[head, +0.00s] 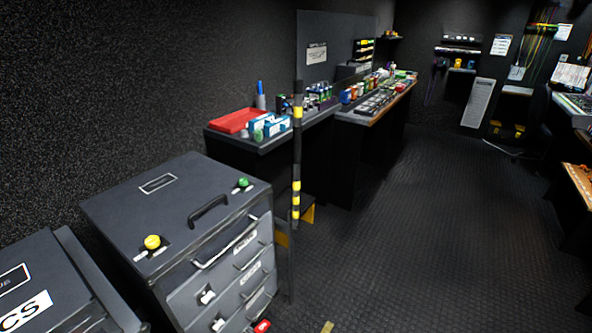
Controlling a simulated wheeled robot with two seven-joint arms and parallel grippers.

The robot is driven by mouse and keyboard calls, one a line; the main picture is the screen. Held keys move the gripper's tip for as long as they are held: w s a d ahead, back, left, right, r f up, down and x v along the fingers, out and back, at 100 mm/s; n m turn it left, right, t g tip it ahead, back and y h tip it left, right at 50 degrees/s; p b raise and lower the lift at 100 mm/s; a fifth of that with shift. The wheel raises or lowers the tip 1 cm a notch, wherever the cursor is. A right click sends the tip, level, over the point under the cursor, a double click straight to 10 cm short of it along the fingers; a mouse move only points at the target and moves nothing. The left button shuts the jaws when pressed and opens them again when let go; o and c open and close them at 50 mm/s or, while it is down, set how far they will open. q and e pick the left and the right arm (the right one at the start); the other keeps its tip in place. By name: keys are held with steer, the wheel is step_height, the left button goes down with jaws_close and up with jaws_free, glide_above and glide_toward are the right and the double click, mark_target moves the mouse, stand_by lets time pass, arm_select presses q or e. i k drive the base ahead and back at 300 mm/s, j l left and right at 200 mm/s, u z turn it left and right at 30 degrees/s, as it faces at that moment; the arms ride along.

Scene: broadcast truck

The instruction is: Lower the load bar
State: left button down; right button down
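A slim black bar with yellow bands (297,150), which looks like the load bar, stands upright in the middle of the head view. It rises beside the back right corner of a dark drawer case and in front of the counter. Its lower end is near a yellow-orange part (307,214), and I cannot tell how it is joined there. Neither of my grippers is in view, and nothing is seen touching the bar.
The dark drawer case (130,205) has a top handle, a yellow knob (152,242) and a green knob (243,182). Another case (75,325) stands at the lower left. Counters with a red tray (239,120) line the wall. The floor (420,240) to the right is clear.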

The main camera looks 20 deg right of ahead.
mark_target(298, 83)
steer(key=u, duration=0.4)
steer(key=i+l+u, duration=0.45)
steer(key=l, duration=0.25)
steer(key=l+u, duration=0.25)
steer(key=l, duration=0.15)
steer(key=i+l+u, duration=0.1)
steer(key=l+u, duration=0.15)
steer(key=l, duration=0.2)
